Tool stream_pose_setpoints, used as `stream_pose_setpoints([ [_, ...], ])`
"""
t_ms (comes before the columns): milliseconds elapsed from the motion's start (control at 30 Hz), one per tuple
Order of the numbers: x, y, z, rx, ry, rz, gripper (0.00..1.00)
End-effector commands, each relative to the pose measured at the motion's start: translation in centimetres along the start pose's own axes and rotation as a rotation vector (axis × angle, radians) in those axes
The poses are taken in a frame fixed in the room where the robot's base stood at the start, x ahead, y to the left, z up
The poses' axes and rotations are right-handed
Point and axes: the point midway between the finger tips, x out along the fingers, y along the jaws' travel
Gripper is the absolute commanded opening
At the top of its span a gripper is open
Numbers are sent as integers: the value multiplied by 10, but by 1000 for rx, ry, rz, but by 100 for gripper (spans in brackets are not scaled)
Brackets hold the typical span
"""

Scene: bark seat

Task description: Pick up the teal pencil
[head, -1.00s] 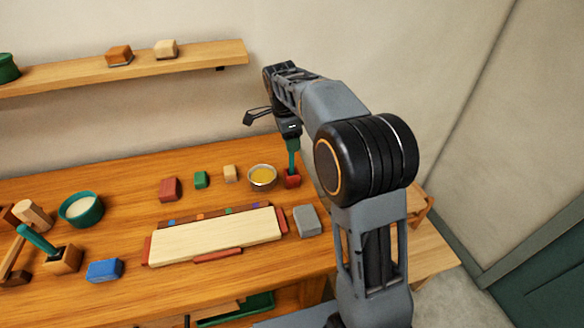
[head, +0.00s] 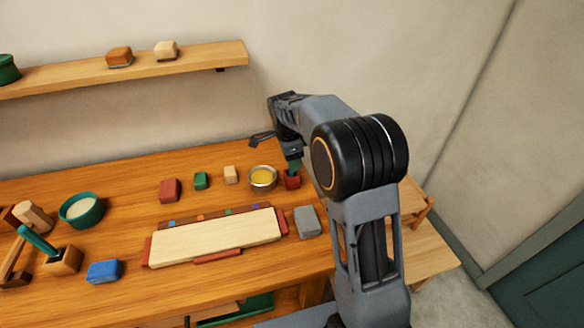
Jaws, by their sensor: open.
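An upright teal pencil-like stick (head: 294,167) stands in a small red block (head: 292,182) at the back right of the bench. My gripper (head: 292,157) is open and pointing down at the stick's upper part. The fingers are small and dark here, and I cannot tell whether they touch the stick. Its top is hidden by my gripper. A second, thicker teal stick (head: 37,240) leans in a wooden block holder (head: 63,261) at the far left, away from my gripper.
A metal bowl of yellow stuff (head: 263,178) stands just left of the red block. A grey block (head: 307,221) lies in front of it. A pale board (head: 215,238) fills the middle. A wall shelf (head: 200,58) hangs behind.

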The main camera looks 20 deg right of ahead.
Motion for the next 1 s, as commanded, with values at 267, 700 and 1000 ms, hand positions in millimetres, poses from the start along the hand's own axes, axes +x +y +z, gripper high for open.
stream_pose_setpoints([
  [267,0,0,0,0,0,0,24],
  [700,-1,0,0,0,0,0,0],
  [1000,-22,0,-3,1,0,-1,0],
])
